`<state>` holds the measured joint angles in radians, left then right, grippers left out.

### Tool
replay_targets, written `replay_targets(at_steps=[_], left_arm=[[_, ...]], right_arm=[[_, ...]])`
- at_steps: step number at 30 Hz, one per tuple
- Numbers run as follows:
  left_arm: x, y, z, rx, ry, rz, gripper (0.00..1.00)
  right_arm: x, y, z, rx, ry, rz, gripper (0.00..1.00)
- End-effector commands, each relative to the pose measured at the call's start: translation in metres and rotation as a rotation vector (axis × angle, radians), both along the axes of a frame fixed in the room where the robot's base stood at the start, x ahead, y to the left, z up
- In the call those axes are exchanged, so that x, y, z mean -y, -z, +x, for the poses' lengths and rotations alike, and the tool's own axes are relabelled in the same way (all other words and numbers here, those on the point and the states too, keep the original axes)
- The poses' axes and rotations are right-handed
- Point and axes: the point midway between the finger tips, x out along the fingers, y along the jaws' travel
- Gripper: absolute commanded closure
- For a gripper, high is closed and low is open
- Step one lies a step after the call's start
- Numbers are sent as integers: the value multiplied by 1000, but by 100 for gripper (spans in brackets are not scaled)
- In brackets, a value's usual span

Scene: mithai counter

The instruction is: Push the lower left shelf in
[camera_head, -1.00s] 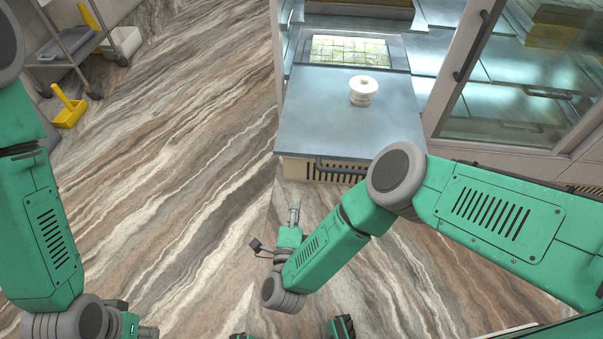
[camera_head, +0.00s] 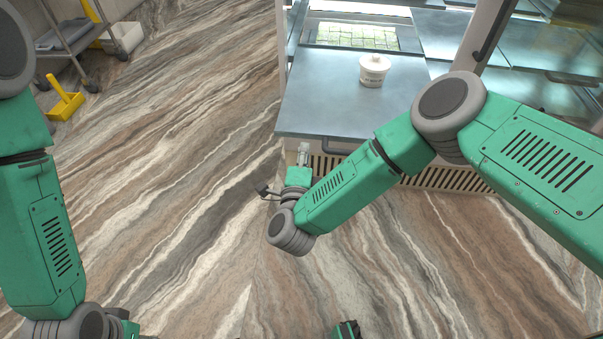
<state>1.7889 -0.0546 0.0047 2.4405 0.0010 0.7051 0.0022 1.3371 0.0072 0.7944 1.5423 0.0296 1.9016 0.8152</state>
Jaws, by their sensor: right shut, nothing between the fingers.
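The lower left shelf (camera_head: 318,104) is a flat blue-grey panel that sticks out from the glass counter, with a dark handle (camera_head: 336,148) under its front edge. A white lidded tub (camera_head: 373,72) stands upright on it. My right gripper (camera_head: 304,149) is shut and empty, just below the front edge near the shelf's left corner. I cannot tell whether it touches the shelf.
A vented base panel (camera_head: 440,176) runs below the counter. A tray of green sweets (camera_head: 355,37) lies behind the shelf. At the far left are a yellow dustpan (camera_head: 65,105), a metal cart (camera_head: 62,45) and a white bin (camera_head: 124,38). The striped floor between is clear.

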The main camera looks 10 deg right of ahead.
Motion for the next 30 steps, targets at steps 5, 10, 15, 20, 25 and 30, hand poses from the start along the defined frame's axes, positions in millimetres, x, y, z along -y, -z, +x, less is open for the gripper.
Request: replay_targets(at_steps=[5, 10, 15, 20, 25, 30], left_arm=[[0, 9, 0, 0, 0, 0, 66], [0, 11, 0, 0, 0, 0, 66], [0, 11, 0, 0, 0, 0, 66], [0, 11, 0, 0, 0, 0, 66], [0, 14, 0, 0, 0, 0, 66], [0, 22, 0, 0, 0, 0, 66]], right_arm=[[7, 1, 24, 1, 1, 0, 100], [9, 0, 33, -1, 0, -1, 100], [10, 0, 34, -1, -1, -1, 100], [10, 0, 34, -1, 0, -1, 100], [11, 0, 38, 1, 1, -1, 100], [17, 0, 57, 4, 2, 0, 100]])
